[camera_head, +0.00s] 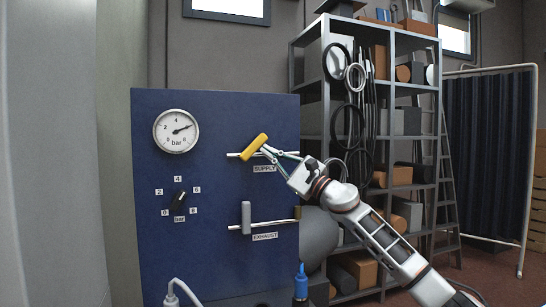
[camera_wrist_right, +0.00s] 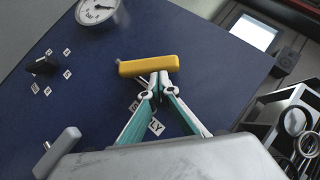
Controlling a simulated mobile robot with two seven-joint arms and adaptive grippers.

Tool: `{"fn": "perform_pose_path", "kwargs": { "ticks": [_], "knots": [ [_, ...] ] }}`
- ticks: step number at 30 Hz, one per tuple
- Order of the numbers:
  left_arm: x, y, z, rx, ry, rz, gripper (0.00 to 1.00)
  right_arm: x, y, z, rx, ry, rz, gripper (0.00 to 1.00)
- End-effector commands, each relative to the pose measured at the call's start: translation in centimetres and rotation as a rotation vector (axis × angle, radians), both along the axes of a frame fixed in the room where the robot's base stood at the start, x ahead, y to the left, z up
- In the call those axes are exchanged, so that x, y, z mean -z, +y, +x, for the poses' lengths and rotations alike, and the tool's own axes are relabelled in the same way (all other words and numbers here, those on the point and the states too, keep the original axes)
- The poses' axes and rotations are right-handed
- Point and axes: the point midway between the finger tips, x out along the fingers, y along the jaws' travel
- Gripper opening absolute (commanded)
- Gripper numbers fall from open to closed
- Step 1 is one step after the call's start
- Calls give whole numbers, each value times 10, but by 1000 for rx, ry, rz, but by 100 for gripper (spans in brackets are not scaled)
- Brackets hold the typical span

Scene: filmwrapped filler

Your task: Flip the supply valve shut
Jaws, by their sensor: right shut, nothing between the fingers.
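The supply valve's yellow handle (camera_head: 254,147) sits on the upper pipe of the blue panel (camera_head: 215,250), above the SUPPLY label (camera_head: 264,169). The handle is tilted across the pipe, its right end higher. My right gripper (camera_head: 266,149) is shut and empty, its fingertips at the handle's right, lower side. In the right wrist view the yellow handle (camera_wrist_right: 148,67) lies just beyond the closed fingertips (camera_wrist_right: 159,76); I cannot tell whether they touch it. The fingers hide part of the pipe. My left gripper is not in view.
A grey exhaust handle (camera_head: 246,218) stands upright on the lower pipe. A pressure gauge (camera_head: 176,131) and a black knob (camera_head: 178,201) are on the panel's left. A blue-tipped object (camera_head: 301,283) stands at the bottom. Loaded shelves (camera_head: 390,130) stand behind my right arm.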

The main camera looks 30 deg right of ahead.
Motion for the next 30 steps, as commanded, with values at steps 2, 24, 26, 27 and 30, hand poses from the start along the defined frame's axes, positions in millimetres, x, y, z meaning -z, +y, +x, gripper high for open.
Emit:
{"fn": "perform_pose_path", "kwargs": {
  "ticks": [2,24,26,27,30],
  "knots": [
    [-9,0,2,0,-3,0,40,-14,1,-2,0,10,-75,0],
    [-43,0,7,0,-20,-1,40,-41,18,3,-3,80,-352,0],
    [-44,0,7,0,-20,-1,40,-42,18,4,-3,80,-352,0],
    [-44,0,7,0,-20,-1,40,-42,18,4,-4,81,-352,0],
    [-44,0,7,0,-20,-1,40,-43,19,4,-4,81,-351,0]
  ]
}}
